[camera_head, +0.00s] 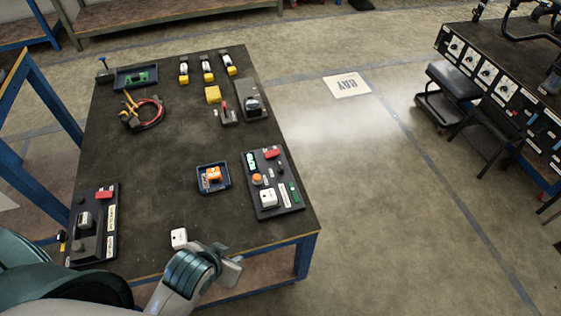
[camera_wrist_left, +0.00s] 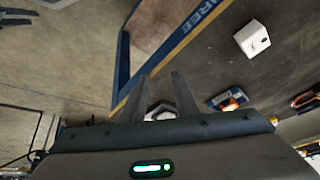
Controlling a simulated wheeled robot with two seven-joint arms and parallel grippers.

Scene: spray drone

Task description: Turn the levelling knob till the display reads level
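The right panel (camera_head: 285,206) on the table holds a green-lit display (camera_head: 251,162), an orange knob (camera_head: 257,180), a red part and a white block. The display's reading is too small to make out. Which control is the levelling knob is unclear. My left gripper (camera_head: 232,264) is over the table's near edge, short of the panel and touching nothing. Its fingers (camera_wrist_left: 165,92) stand apart and empty in the wrist view. Dark prongs (camera_wrist_left: 16,18) at that view's upper left look like my right gripper, cut off by the frame. The head view does not show it.
A loose white cube (camera_head: 179,238) lies left of my left gripper; the wrist view shows it too (camera_wrist_left: 252,38). A blue tray (camera_head: 226,188) with an orange part is left of the right panel. Another panel (camera_head: 111,240) is at the left edge. The table's middle is clear.

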